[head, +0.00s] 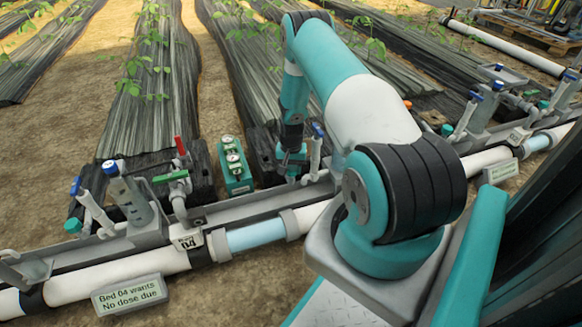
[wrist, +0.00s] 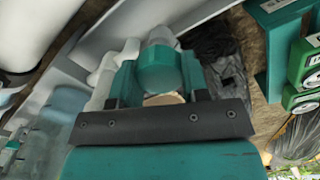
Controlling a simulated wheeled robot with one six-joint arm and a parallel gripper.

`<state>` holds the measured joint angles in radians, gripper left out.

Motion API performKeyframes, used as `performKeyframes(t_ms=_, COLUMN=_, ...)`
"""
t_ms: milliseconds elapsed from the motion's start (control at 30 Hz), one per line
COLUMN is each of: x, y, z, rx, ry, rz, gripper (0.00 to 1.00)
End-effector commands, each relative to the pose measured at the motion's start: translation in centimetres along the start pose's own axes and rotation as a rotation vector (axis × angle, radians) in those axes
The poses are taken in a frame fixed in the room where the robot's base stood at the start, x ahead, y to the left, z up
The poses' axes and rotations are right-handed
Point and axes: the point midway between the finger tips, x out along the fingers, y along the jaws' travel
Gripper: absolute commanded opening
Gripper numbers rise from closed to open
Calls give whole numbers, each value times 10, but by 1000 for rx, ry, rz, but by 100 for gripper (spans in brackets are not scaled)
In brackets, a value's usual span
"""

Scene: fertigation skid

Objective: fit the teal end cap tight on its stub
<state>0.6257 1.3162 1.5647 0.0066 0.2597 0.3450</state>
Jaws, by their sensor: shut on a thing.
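My gripper (head: 291,162) points down at the pipe rail, left of my arm's base in the head view. In the wrist view its teal jaws (wrist: 160,75) are shut on the teal end cap (wrist: 158,70), a short round cap held between the fingers. A pale grey round part (wrist: 159,37), which looks like the stub, shows right beyond the cap and in line with it. I cannot tell whether the cap is seated on it or how tight it is. In the head view the jaws and arm hide the cap.
A teal block with round gauges (head: 235,167) stands close left of my gripper; it also shows in the wrist view (wrist: 303,70). A valve with a red handle (head: 181,147) and a grey rail (head: 255,213) are near. A sign (head: 130,295) stands in front.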

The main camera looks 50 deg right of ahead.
Motion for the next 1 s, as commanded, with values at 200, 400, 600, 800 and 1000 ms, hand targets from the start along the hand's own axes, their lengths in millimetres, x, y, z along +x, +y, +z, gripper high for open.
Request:
performKeyframes(t_ms=200, x=3, y=-4, z=7, rx=34, ry=-19, rz=-6, gripper=15)
performKeyframes(t_ms=400, x=2, y=-2, z=4, rx=37, ry=-13, rz=-6, gripper=71)
performKeyframes(t_ms=600, x=1, y=0, z=2, rx=41, ry=-8, rz=-6, gripper=71)
performKeyframes(t_ms=800, x=-13, y=0, z=1, rx=40, ry=-4, rz=-6, gripper=71)
performKeyframes(t_ms=1000, x=-40, y=-1, z=0, rx=39, ry=-3, rz=-6, gripper=71)
